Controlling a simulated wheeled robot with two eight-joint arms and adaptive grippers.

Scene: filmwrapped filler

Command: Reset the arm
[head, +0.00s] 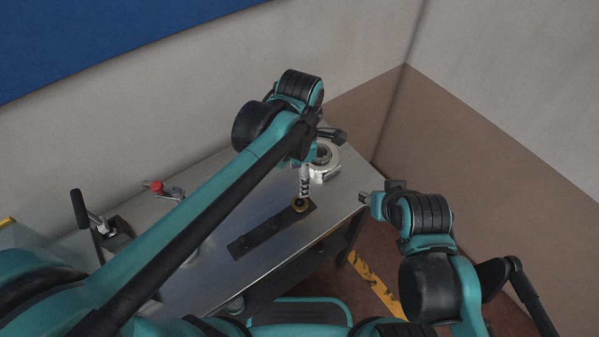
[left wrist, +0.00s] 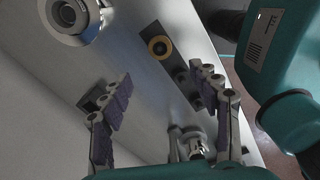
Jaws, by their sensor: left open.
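My left gripper (head: 304,188) hangs over the metal table, its fingers close to the brass-coloured ring (head: 299,205) in the head view. In the left wrist view the left gripper (left wrist: 161,76) has its two purple-padded fingers spread wide with nothing gripped between the tips. The ring (left wrist: 159,46) sits at one end of a dark bar (head: 268,233) lying on the table, beyond the fingertips. My right gripper (head: 367,199) is off the table's right edge, small and partly hidden by its wrist; I cannot tell its opening.
The metal table (head: 215,205) carries a round silver-white fixture (head: 325,162) near the far right corner. A red-knobbed device (head: 157,187) and a black-handled lever (head: 81,209) stand to the left. Walls close in behind and on the right. Yellow tape (head: 375,284) marks the floor.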

